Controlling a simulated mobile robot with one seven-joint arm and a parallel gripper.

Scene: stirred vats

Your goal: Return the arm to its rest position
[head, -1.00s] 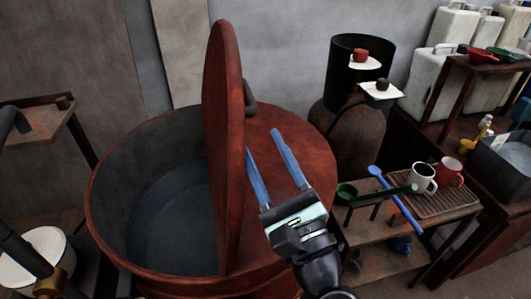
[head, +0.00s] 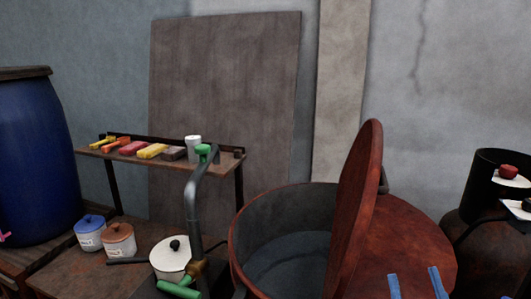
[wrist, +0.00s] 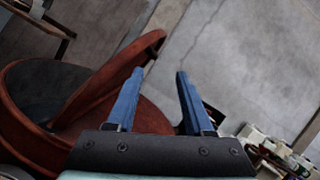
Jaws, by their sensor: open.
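My gripper (head: 416,284) shows at the bottom edge of the head view, only its two blue fingers in sight. In the wrist view the fingers (wrist: 156,88) are spread apart with nothing between them. The gripper is in front of the right part of the red-brown vat (head: 425,245). The vat's half lid (head: 358,210) stands upright, and the left half of the vat is open, with a grey inside. The rest of my arm is out of the head view.
A white lidded pot (head: 170,262) and a grey pipe with green handles (head: 190,200) stand left of the vat. A shelf (head: 210,165) holds coloured blocks and a white cup (head: 193,143). A blue barrel (head: 38,160) is far left. A black cylinder (head: 490,180) stands right.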

